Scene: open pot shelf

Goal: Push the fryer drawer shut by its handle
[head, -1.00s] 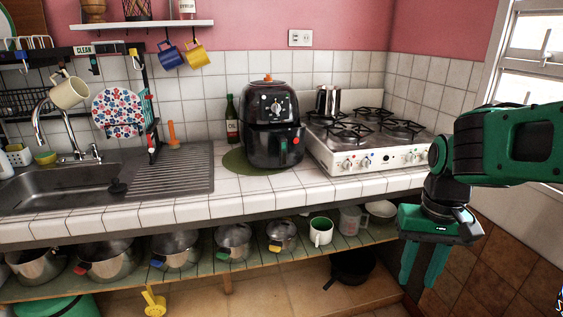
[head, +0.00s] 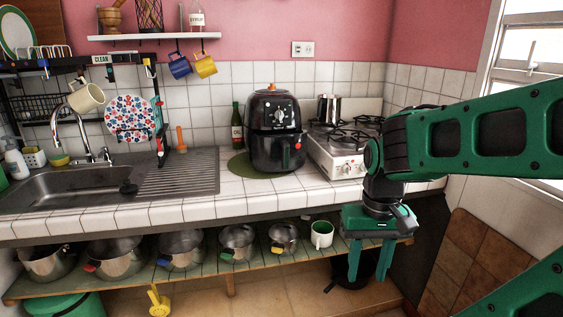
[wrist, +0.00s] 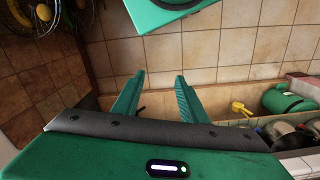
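The black air fryer (head: 275,120) stands on the tiled counter, left of the stove. Its drawer handle (head: 286,153) is on the front, with a red dot beside it. I cannot tell from here how far the drawer sticks out. My gripper (head: 366,279) points down at the right, in front of the counter and below its top, well apart from the fryer. Its two green fingers are spread with nothing between them; they also show in the wrist view (wrist: 158,95), over the floor. The fryer is not in the wrist view.
The counter's front edge (head: 250,207) lies between my gripper and the fryer. The stove (head: 345,160) is right of the fryer. Under the counter, a shelf holds several pots (head: 182,251) and a green-and-white mug (head: 322,234). The counter in front of the fryer is clear.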

